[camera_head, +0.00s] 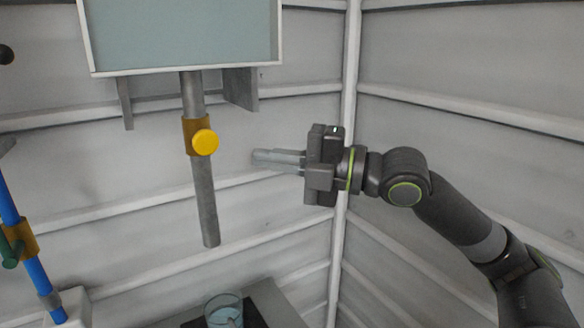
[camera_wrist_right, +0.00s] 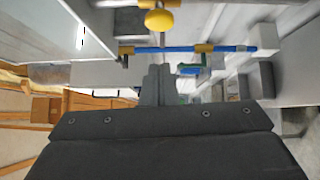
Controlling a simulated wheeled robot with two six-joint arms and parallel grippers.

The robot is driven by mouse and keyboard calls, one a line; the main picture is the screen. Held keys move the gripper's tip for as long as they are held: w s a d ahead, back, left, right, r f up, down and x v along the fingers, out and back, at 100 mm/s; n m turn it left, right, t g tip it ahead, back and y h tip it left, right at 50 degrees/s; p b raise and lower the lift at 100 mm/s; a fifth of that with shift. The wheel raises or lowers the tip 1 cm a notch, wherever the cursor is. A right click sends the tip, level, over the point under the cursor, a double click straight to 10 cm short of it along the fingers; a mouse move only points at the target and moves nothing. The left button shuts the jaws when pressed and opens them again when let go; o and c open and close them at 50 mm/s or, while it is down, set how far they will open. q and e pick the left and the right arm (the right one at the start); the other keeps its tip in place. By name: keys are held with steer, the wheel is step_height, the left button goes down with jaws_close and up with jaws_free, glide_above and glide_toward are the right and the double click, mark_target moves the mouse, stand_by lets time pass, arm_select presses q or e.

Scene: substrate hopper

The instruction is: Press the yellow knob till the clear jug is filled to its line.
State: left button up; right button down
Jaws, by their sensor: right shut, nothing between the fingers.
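The yellow knob (camera_head: 204,142) sits on a brass collar on the grey pipe (camera_head: 205,200) below the hopper (camera_head: 180,35). The knob also shows in the right wrist view (camera_wrist_right: 159,20), near the top. The clear jug (camera_head: 224,310) stands below the pipe, cut off by the bottom edge of the head view. Something pale blue is inside it; its fill line cannot be made out. My right gripper (camera_head: 256,157) is shut and empty, pointing left, to the right of the knob and apart from it. In the wrist view its fingers (camera_wrist_right: 158,84) are together. My left gripper is not in view.
A blue pipe (camera_head: 10,205) with a brass collar and green handle (camera_head: 10,248) stands at the left. The jug stands on a dark mat on a grey surface (camera_head: 270,300). White ribbed walls meet in a corner behind my right arm.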

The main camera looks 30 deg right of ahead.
steer(key=b+v, duration=0.1)
steer(key=v, duration=0.2)
steer(key=shift+s, duration=0.1)
stand_by(0.5)
steer(key=shift+d+r, duration=0.1)
stand_by(1.5)
